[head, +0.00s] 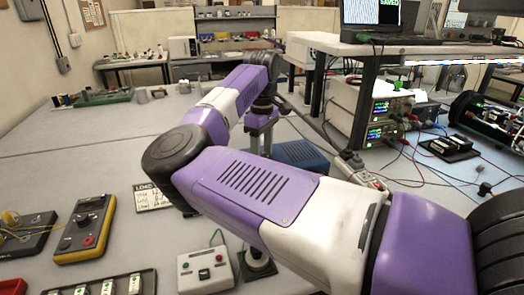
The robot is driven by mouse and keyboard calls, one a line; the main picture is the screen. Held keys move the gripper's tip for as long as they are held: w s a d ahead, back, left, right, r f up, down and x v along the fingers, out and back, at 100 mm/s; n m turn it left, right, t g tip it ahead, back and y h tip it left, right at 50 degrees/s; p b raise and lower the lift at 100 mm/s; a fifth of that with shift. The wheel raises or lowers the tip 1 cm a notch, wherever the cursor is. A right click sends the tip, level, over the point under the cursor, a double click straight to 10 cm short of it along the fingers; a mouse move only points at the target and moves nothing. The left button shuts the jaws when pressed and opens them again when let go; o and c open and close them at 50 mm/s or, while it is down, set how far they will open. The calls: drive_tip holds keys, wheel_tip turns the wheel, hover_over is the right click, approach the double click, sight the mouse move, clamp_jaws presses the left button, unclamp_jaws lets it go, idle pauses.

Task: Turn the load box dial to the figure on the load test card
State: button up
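The load test card (147,198) lies on the grey bench left of my arm's elbow. Its heading begins "LOAD"; my arm covers its right part and the figures are too small to read. A blue box (303,155) stands behind my forearm, partly hidden; it may be the load box, but no dial on it can be made out. My gripper (262,122) points down at the far end of my arm, near the blue box's left side. Its fingertips are hidden behind my arm, so its opening and any contact cannot be seen.
A yellow meter (87,229) with a dial and a white box (205,269) with red and green buttons are at the front left. Instruments (388,107) with cables stand at the right beneath a raised shelf (400,48). The left middle of the bench is clear.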

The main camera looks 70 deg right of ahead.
clamp_jaws()
